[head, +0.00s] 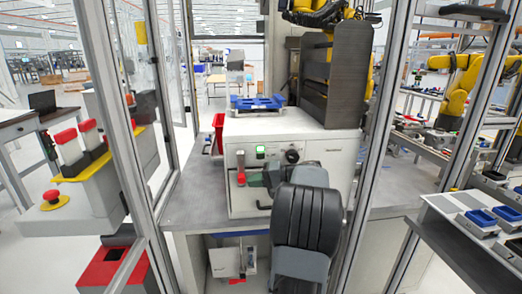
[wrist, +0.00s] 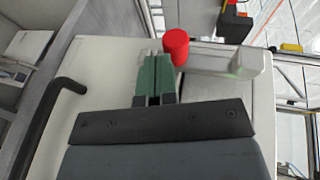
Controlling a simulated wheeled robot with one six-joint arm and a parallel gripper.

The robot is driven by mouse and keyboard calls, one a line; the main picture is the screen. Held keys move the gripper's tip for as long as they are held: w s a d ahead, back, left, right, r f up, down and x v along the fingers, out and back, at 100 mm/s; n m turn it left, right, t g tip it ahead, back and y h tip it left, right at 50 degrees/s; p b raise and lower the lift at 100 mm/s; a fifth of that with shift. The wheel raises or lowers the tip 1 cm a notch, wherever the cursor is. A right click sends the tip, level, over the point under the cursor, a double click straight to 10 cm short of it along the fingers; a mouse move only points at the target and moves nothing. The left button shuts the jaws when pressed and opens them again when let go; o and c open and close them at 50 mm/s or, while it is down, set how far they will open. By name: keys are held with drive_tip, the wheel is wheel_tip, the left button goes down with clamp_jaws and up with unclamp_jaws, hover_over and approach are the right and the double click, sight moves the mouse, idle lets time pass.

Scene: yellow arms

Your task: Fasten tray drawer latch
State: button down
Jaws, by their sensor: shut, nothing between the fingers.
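The latch is a pale grey lever with a red cylindrical knob (head: 241,178) on the left of the white cabinet's front. In the wrist view, the red knob (wrist: 176,46) is at top centre and the grey lever (wrist: 215,60) runs right from it. My gripper (head: 256,180) has green fingers and is shut and empty. In the wrist view, my gripper's tips (wrist: 152,56) are right beside the knob; I cannot tell whether they touch it. A black bar handle (wrist: 48,110) stands out from the cabinet front at left. My wrist partly hides the drawer front.
The white cabinet (head: 325,150) has a panel with a green-lit switch (head: 260,152) and a black knob (head: 292,155). A blue tray (head: 257,103) sits on top. Metal frame posts (head: 118,110) stand on both sides. A red bin (head: 218,132) is at the cabinet's left.

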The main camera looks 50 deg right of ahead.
drive_tip(key=shift+a, duration=0.1)
idle(0.5)
drive_tip(key=s+d, duration=0.1)
drive_tip(key=s+d+f, duration=0.1)
drive_tip(key=d, duration=0.1)
drive_tip(key=shift+s+d+f, duration=0.15)
drive_tip(key=shift+s+d, duration=0.1)
drive_tip(key=shift+s, duration=0.05)
drive_tip(key=s+d+b, duration=0.1)
drive_tip(key=s+d, duration=0.4)
drive_tip(key=s, duration=0.3)
drive_tip(key=shift+f, duration=0.3)
drive_tip(key=shift+d, duration=0.1)
